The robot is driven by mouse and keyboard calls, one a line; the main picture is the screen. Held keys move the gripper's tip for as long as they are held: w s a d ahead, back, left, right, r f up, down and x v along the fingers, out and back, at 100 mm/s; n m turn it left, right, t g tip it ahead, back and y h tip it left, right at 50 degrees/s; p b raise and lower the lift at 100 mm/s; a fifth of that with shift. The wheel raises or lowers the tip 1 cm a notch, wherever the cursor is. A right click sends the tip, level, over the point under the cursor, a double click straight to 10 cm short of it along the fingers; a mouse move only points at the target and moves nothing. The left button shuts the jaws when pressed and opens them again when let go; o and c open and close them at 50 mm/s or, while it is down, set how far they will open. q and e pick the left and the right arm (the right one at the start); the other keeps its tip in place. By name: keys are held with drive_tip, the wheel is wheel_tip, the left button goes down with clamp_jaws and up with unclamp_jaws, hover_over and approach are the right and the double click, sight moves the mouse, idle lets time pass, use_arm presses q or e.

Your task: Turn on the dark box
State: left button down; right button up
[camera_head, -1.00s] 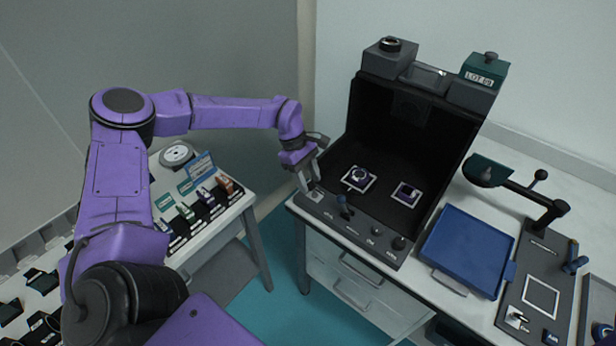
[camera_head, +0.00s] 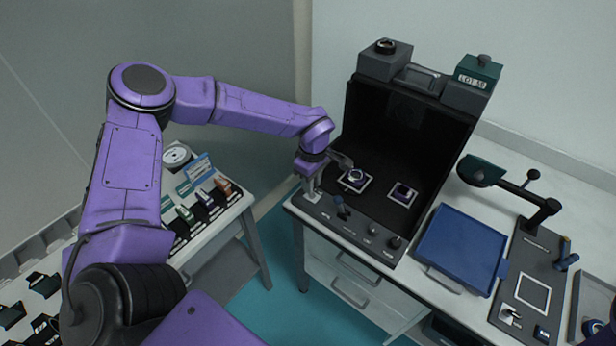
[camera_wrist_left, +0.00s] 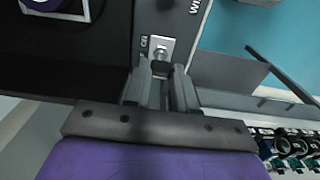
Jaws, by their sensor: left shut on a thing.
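The dark box (camera_head: 440,140) stands open-fronted on the right-hand table. My left gripper (camera_head: 311,194) points down at the panel's left end. In the left wrist view the switch (camera_wrist_left: 160,58) shows at the fingertips (camera_wrist_left: 160,78), and the fingers are shut on it. The fingers partly hide the switch. My right gripper is not in view.
Two framed samples (camera_head: 353,180) lie inside the box. A blue tray (camera_head: 461,248) and a dark fixture board (camera_head: 512,322) lie to its right. A side table (camera_head: 237,207) with small coloured items stands at the left, across a floor gap.

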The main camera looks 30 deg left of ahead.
sight(321, 203)
use_arm(q)
drive_tip(key=d+y, duration=0.1)
drive_tip(key=y, duration=0.1)
drive_tip(key=d+y+p, duration=0.1)
drive_tip(key=shift+y, duration=0.4)
drive_tip(key=shift+s+d+f+t+y, duration=0.15)
drive_tip(key=shift+d+f+y, duration=0.15)
drive_tip(key=shift+y, duration=0.55)
drive_tip(key=shift+d+f+t+y, duration=0.2)
drive_tip(key=shift+d+y, duration=0.15)
drive_tip(key=shift+y, duration=0.5)
drive_tip(key=c, duration=0.9)
unclamp_jaws()
drive_tip(key=shift+d, duration=0.1)
drive_tip(key=b+v, duration=0.2)
drive_tip(key=v, duration=0.7)
drive_tip(key=shift+d, duration=0.3)
drive_tip(key=shift+d+r, duration=0.3)
drive_tip(key=shift+r, duration=0.2)
